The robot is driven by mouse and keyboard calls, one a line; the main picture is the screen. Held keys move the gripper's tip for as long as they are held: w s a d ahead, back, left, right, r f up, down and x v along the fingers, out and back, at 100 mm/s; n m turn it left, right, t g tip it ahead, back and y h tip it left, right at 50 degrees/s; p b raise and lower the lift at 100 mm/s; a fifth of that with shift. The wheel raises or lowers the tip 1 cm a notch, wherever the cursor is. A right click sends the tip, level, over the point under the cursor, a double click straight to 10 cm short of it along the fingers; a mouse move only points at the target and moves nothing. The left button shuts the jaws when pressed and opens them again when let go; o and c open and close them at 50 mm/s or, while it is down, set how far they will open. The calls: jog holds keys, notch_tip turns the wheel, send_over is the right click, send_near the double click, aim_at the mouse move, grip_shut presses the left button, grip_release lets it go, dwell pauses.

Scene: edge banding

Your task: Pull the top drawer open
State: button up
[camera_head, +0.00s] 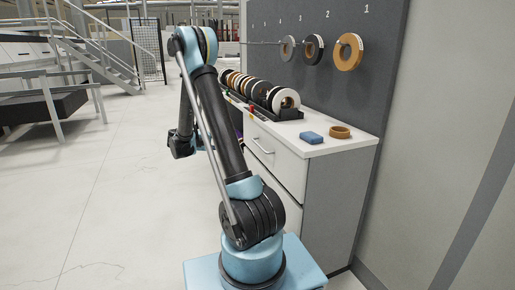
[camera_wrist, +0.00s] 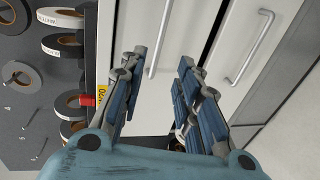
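The white drawer cabinet stands right of centre in the head view. Its top drawer (camera_head: 275,155) looks shut and has a silver bar handle (camera_head: 263,146). In the wrist view the top drawer (camera_wrist: 184,30) and its handle (camera_wrist: 160,38) lie straight ahead. My gripper (camera_wrist: 158,62) is open and empty, one finger on each side of the near end of that handle in the picture. I cannot tell the depth between fingertips and handle.
A lower drawer with its own handle (camera_wrist: 250,48) is beside the top one in the wrist view. Edge-band rolls (camera_head: 285,101), a blue block (camera_head: 311,137) and a brown roll (camera_head: 340,132) sit on the cabinet top. A grey pegboard (camera_head: 375,60) rises behind.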

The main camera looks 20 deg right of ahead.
aim_at(258, 145)
jog(key=x, duration=1.7)
jog(key=shift+w+f, duration=0.2)
jog(key=shift+w, duration=0.05)
grip_shut()
